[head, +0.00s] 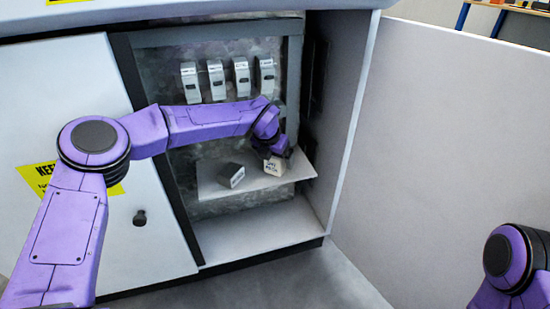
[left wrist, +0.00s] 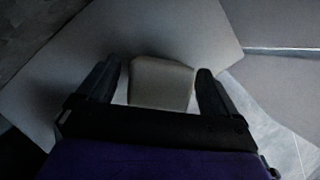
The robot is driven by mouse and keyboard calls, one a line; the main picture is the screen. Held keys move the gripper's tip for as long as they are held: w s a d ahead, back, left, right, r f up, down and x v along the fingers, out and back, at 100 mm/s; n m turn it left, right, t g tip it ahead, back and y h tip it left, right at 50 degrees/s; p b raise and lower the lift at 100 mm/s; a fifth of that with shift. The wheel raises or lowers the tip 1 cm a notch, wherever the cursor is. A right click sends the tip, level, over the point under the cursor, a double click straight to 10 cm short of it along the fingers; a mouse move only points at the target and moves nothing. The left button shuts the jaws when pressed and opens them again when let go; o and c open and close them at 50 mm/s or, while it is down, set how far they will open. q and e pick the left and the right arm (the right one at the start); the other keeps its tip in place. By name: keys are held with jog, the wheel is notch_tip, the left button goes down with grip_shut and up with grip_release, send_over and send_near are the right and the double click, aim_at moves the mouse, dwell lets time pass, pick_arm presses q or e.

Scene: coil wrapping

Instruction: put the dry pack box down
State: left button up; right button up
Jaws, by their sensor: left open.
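The dry pack box (head: 273,167) is a small off-white box with dark lettering. It sits at the right part of the shelf (head: 214,189) inside the open cabinet. My left gripper (head: 279,157) is just above and around it in the head view. In the left wrist view my left gripper (left wrist: 160,88) has its two dark fingers on either side of the box (left wrist: 160,82), with small gaps showing, so it is open. The box appears to rest on the shelf. My right gripper is out of view; only part of my right arm shows at the lower right.
A dark grey box (head: 231,175) lies on the shelf to the left of the dry pack box. Several white labelled units (head: 216,80) hang on the cabinet's back wall above. The open door (head: 455,150) stands at the right. The cabinet floor (head: 255,237) is clear.

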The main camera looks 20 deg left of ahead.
pick_arm(q)
jog(key=p+v, duration=0.4)
jog(key=v, duration=0.8)
jog(key=shift+w, duration=0.1)
dwell(0.6)
